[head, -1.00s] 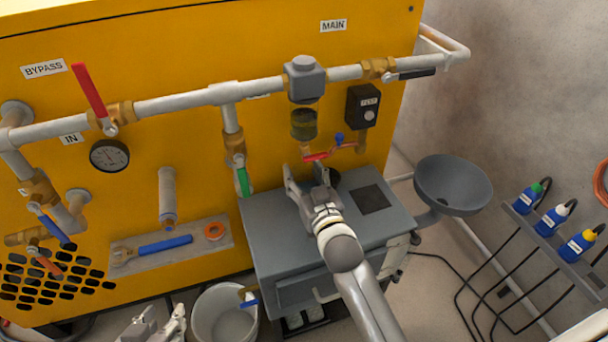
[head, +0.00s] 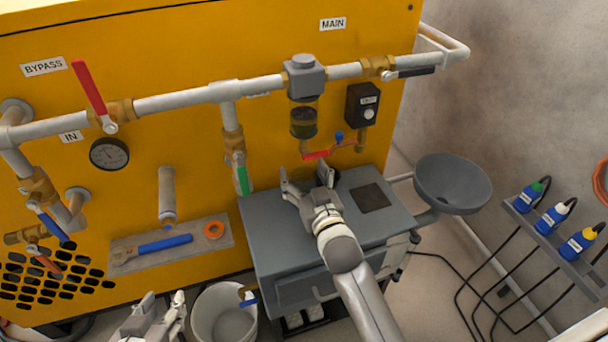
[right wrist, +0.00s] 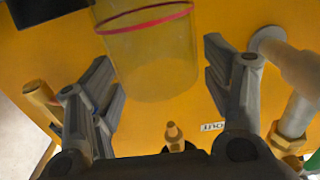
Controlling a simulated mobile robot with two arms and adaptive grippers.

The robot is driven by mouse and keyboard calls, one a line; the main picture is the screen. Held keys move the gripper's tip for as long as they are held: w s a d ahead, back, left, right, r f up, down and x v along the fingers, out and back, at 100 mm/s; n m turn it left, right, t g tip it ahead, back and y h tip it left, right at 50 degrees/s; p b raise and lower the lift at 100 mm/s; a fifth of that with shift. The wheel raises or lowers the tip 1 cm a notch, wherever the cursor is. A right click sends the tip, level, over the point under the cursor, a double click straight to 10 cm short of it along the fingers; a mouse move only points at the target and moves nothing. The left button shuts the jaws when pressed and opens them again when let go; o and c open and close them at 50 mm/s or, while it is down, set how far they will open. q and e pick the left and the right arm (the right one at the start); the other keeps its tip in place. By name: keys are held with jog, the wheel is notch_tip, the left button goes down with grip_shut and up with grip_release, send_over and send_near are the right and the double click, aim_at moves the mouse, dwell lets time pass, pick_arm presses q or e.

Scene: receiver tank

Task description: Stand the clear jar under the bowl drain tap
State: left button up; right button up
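The clear jar (right wrist: 150,62), see-through with a red ring, shows in the right wrist view ahead of and between my right fingers. I cannot make it out in the head view. My right gripper (head: 306,178) is open over the grey cabinet, fingers apart below the drain tap; it also shows in the right wrist view (right wrist: 160,85). The bowl (head: 303,123) hangs under the grey filter head. Its drain tap (head: 318,155) has a red lever. A brass nozzle (right wrist: 174,135) shows near the jar. My left gripper (head: 163,305) is open and empty at the bottom.
The grey cabinet (head: 275,262) has a dark square pad (head: 372,197) on top. A bucket (head: 222,315) stands left of it. A grey funnel basin (head: 452,180) and a bottle rack (head: 560,245) are at the right. A green-handled valve (head: 241,180) hangs left of my right gripper.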

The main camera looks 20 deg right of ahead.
pick_arm(q)
jog(key=shift+f, duration=0.1)
pick_arm(e)
jog(key=shift+s+f, duration=0.1)
jog(key=shift+f, duration=0.45)
jog(key=shift+r, duration=0.15)
jog(key=shift+s+r+p, duration=0.3)
jog(key=shift+s+p, duration=0.15)
jog(key=shift+s, duration=0.1)
pick_arm(q)
jog(key=s+a+f+g, duration=0.2)
jog(key=s+g, duration=0.1)
jog(key=s, duration=0.2)
jog(key=s+a+f+g+y+p, duration=0.1)
jog(key=s+f+g, duration=0.2)
jog(key=s, duration=0.2)
jog(key=shift+s+a+f+y+p, duration=0.2)
jog(key=shift+s+a+y+p, duration=0.1)
jog(key=shift+s+a, duration=0.1)
pick_arm(e)
jog(key=s, duration=1)
jog(key=shift+s+d+r, duration=0.2)
jog(key=shift+s+r, duration=0.15)
jog(key=shift+r, duration=0.05)
